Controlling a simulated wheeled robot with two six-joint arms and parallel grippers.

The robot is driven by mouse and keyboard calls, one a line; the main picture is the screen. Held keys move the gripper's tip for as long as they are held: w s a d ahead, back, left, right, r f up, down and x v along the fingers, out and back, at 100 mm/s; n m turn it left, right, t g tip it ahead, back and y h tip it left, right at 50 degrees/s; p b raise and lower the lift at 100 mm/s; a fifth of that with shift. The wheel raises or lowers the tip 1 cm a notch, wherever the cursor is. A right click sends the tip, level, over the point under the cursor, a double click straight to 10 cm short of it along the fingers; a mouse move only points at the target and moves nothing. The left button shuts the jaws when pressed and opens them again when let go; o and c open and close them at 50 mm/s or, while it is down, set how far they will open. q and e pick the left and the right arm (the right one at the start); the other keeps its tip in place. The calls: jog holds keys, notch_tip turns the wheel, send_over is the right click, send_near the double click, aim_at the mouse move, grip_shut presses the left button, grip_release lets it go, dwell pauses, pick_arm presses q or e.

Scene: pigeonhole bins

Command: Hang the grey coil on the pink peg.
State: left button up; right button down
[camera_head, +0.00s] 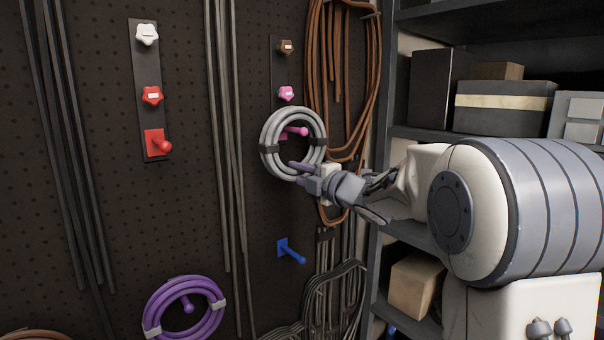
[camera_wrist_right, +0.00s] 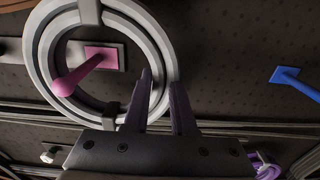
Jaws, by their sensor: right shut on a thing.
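The grey coil (camera_head: 268,128) is a ring with dark ties, held upright in front of the dark pegboard. My right gripper (camera_head: 303,173) is shut on its lower rim; in the right wrist view the fingers (camera_wrist_right: 160,82) close at the coil's edge (camera_wrist_right: 38,62). The pink peg (camera_head: 297,131) shows inside the coil's opening. In the right wrist view the pink peg (camera_wrist_right: 84,73) and its square base also lie within the ring, the rounded tip near the inner edge. How deep the peg reaches through the ring is hard to tell. My left gripper is not in view.
A blue peg (camera_head: 291,252) is empty below. A purple coil (camera_head: 217,318) hangs on a purple peg at lower left. A red peg (camera_head: 160,145) is empty at left. Brown cable loops (camera_head: 375,60) hang close on the right, beside a shelf (camera_head: 408,130) with boxes.

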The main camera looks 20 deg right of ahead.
jog(key=shift+w+a+r, duration=0.1)
jog(key=shift+w+a, duration=0.1)
jog(key=shift+w, duration=0.2)
jog(key=shift+w+f+b, duration=0.15)
jog(key=shift+f+b, duration=0.45)
jog(key=shift+f, duration=0.05)
jog(key=shift+c, duration=1.7)
grip_release()
jog(key=shift+f, duration=0.1)
jog(key=b+v, duration=0.1)
jog(key=v, duration=0.6)
